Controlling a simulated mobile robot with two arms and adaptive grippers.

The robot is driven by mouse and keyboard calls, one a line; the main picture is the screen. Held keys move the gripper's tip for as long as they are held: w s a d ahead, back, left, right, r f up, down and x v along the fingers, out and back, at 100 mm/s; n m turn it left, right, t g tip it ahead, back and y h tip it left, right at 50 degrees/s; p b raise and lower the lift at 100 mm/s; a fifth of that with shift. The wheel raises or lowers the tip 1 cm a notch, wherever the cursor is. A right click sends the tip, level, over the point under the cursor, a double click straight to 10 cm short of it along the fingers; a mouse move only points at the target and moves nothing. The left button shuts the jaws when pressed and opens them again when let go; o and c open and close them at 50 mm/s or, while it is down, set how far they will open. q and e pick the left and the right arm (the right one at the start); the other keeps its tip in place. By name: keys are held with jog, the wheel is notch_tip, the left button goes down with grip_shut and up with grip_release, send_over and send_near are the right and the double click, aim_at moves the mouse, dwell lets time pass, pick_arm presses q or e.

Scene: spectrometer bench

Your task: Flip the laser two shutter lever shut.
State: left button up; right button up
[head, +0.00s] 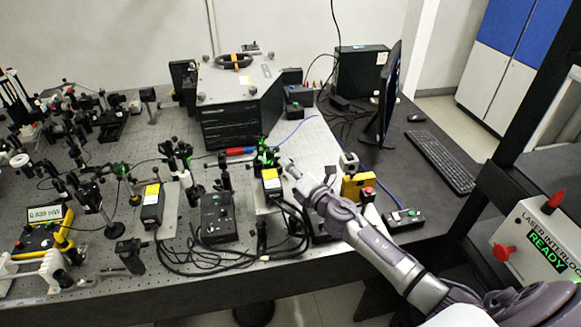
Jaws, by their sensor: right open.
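My right gripper (286,167) reaches in from the lower right and is open. Its fingertips are beside a black laser module with a yellow label (271,185), on the module's upper right side. A green-lit optical mount (264,156) stands just behind that module. A second black module with a yellow label (153,203) stands further left. I cannot read which one is laser two. The shutter lever is too small to tell, and its position cannot be seen. I cannot tell whether the gripper touches anything. My left gripper is not in view.
A black control box (217,217) with looping cables sits between the two modules. A yellow box with a red button (357,187) stands right of my arm. Many optic posts crowd the left of the perforated bench. The laser interlock box (541,246) reads READY.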

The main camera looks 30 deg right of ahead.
aim_at(277, 171)
grip_shut()
jog(key=r+n+p, duration=0.1)
jog(key=p, duration=0.2)
jog(key=r+n+g+p, duration=0.1)
jog(key=n+p, duration=0.1)
jog(key=p, duration=0.2)
jog(key=shift+w+a+r, duration=0.1)
jog(key=shift+a, duration=0.3)
jog(key=shift+a+n+g+h+p, duration=0.25)
jog(key=shift+n+g+h+p, duration=0.2)
jog(key=shift+n, duration=0.55)
jog(key=n, duration=0.1)
jog(key=a+n+g+h, duration=0.1)
jog(key=n, duration=0.1)
jog(key=a+n+h, duration=0.1)
jog(key=shift+w+a+r+g, duration=0.15)
jog(key=shift+w+r+g, duration=0.05)
jog(key=shift+w+g, duration=0.1)
jog(key=shift+n, duration=0.3)
